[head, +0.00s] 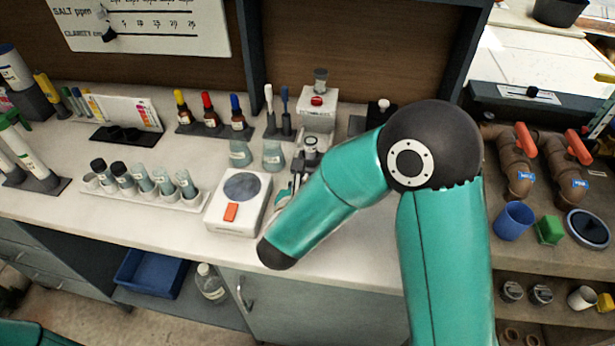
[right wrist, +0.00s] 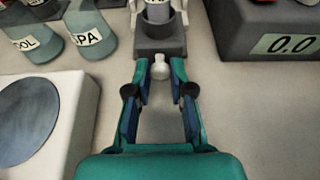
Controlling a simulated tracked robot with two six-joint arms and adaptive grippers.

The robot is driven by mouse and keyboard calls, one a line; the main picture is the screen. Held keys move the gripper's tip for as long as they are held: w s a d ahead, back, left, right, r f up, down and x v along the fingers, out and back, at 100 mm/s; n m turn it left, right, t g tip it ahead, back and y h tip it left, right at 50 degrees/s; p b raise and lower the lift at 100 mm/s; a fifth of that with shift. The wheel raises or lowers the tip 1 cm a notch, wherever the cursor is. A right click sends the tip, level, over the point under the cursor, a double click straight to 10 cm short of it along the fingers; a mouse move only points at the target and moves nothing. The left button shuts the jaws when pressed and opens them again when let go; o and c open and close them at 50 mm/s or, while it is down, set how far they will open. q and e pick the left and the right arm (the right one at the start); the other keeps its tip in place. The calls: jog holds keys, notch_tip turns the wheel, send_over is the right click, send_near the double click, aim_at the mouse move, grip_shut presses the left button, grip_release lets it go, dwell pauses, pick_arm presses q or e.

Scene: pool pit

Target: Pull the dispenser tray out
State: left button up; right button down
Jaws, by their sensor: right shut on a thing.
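The dispenser (head: 318,104) is a white unit with a red button and a grey top, at the back of the counter. Its dark grey tray (right wrist: 160,48) sticks out at the front and carries a cup-like holder with a labelled vial (right wrist: 157,12) in it. A small white knob (right wrist: 160,68) is on the tray's near side. My right gripper (right wrist: 161,74) is shut on this knob, fingers on both sides. In the head view, my right forearm hides most of the gripper and part of the tray. My left gripper is not in view.
A white scale (head: 239,203) with a round grey plate stands just left of my right gripper. Labelled flasks (head: 272,154) stand behind it. A grey box reading 0.0 (right wrist: 270,30) is at the right in the wrist view. Bare counter lies in front of the tray.

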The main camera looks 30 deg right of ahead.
jog(key=shift+s+a, duration=0.2)
jog(key=shift+s, duration=0.05)
jog(key=c, duration=1)
grip_release()
jog(key=v, duration=1.1)
jog(key=shift+s+a+r, duration=0.1)
jog(key=shift+s+a, duration=0.15)
jog(key=shift+a, duration=0.05)
